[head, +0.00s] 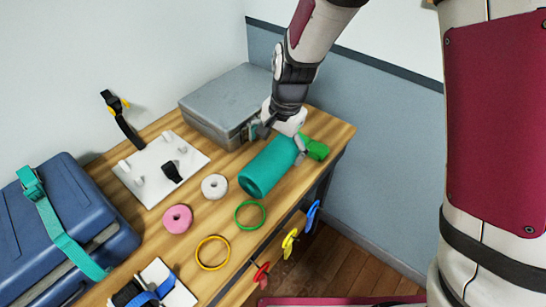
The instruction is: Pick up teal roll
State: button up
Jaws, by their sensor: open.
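The teal roll (268,168) lies on its side on the wooden table, near the table's right end. Its open round end faces the lower left. My gripper (283,138) is above the roll's far upper end, with its fingers reaching down around or beside it. The fingers are open; I cannot tell whether they touch the roll. A green object (316,148) lies just beyond the roll's far end, by the gripper.
A grey case (228,98) stands behind the roll, close to my gripper. White (215,187) and pink (178,219) rings, green (250,215) and yellow (213,253) hoops, a white hook board (150,185) and a blue case (60,240) occupy the left side. Coloured clips hang at the front edge.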

aim_at(271, 164)
jog(key=shift+w+a+f, duration=0.15)
jog(key=shift+a+f, duration=0.1)
jog(key=shift+f, duration=1.05)
jog(key=shift+w+a+f, duration=0.2)
jog(key=shift+f, duration=1.1)
jog(key=shift+w+a+f, duration=0.15)
jog(key=shift+a+f, duration=0.1)
jog(key=shift+f, duration=1.05)
jog(key=c, duration=1.3)
